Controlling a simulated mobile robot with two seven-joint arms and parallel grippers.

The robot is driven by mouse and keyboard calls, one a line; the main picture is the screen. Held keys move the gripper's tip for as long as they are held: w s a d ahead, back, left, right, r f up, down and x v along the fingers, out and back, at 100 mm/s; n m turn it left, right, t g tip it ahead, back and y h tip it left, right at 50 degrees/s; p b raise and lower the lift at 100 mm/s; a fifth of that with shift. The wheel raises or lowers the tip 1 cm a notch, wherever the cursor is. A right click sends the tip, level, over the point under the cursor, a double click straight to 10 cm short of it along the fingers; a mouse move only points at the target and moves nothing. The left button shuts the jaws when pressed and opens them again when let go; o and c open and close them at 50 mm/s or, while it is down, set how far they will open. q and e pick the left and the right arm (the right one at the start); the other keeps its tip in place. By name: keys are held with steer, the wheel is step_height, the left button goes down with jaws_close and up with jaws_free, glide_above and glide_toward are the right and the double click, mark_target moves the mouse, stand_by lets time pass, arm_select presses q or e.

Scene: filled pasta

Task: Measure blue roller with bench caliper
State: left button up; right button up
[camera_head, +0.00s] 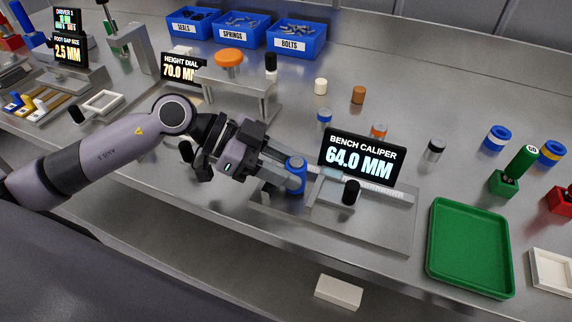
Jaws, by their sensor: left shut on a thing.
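The bench caliper (398,192) lies on the metal bench in the middle right, and its dark display (361,157) reads 64.0 MM. A blue roller (296,179) is at the left end of the caliper. My left gripper (284,168) reaches in from the left and is shut on this roller. The roller looks upright; I cannot tell whether it touches the caliper jaws. A black knob (350,192) stands on the caliper, to the right of the roller. My right gripper is not in view.
A green tray (433,240) lies to the right of the caliper. A height dial stand (250,84) is behind my left gripper. Several small cylinders, including a brown one (358,95), stand behind the caliper. Blue bins (296,42) line the back.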

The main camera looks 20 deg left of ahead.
arm_select(q)
steer(key=shift+f, duration=0.4)
stand_by(0.3)
steer(key=o, duration=1.2)
steer(key=shift+f, duration=0.1)
steer(key=shift+a, duration=0.1)
